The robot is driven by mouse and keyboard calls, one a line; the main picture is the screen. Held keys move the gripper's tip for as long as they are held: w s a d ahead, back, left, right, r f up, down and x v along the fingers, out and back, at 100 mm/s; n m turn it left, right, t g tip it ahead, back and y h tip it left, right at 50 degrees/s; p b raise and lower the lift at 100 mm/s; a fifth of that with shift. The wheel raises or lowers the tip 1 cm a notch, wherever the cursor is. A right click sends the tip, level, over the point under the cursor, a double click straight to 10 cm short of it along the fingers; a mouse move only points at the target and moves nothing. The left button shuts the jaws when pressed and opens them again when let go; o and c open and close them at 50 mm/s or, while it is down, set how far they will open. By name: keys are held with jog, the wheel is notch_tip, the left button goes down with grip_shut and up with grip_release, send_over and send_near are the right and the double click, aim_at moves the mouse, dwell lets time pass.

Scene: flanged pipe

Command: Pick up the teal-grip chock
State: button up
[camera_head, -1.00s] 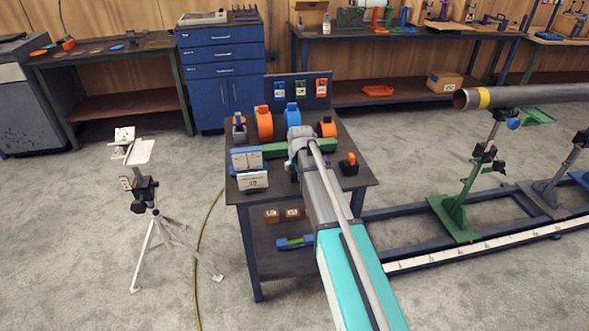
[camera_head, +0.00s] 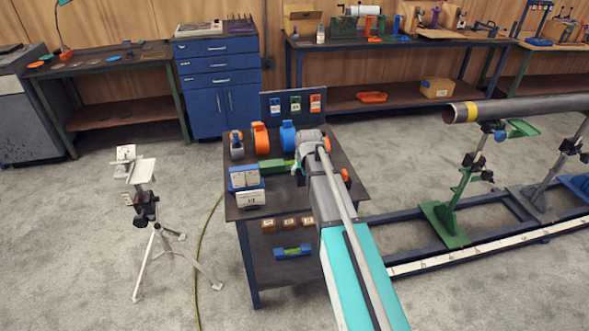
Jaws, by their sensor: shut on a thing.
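My gripper (camera_head: 299,167) is at the far end of my arm, over the small dark workbench (camera_head: 250,212), seen from behind and partly covered by the arm. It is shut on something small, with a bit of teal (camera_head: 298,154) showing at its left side. This fits the teal-grip chock, but its shape is mostly hidden. A green bar (camera_head: 272,167) lies on the bench just left of the gripper. I cannot tell whether the held thing touches the bench or the bar.
Orange (camera_head: 260,138) and blue (camera_head: 287,136) pieces stand along the bench's back, before a label panel (camera_head: 294,103). A white sign (camera_head: 251,198) stands at the front left. A tripod (camera_head: 153,228) is left; a pipe (camera_head: 520,107) on stands is right.

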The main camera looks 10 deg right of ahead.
jog(key=s+d+r+p, duration=0.3)
jog(key=s+d+r, duration=0.1)
jog(key=s+d, duration=0.2)
jog(key=shift+s+d+r+p, duration=0.2)
jog(key=shift+d+r+p, duration=0.2)
jog(key=shift+d, duration=0.2)
dwell(0.4)
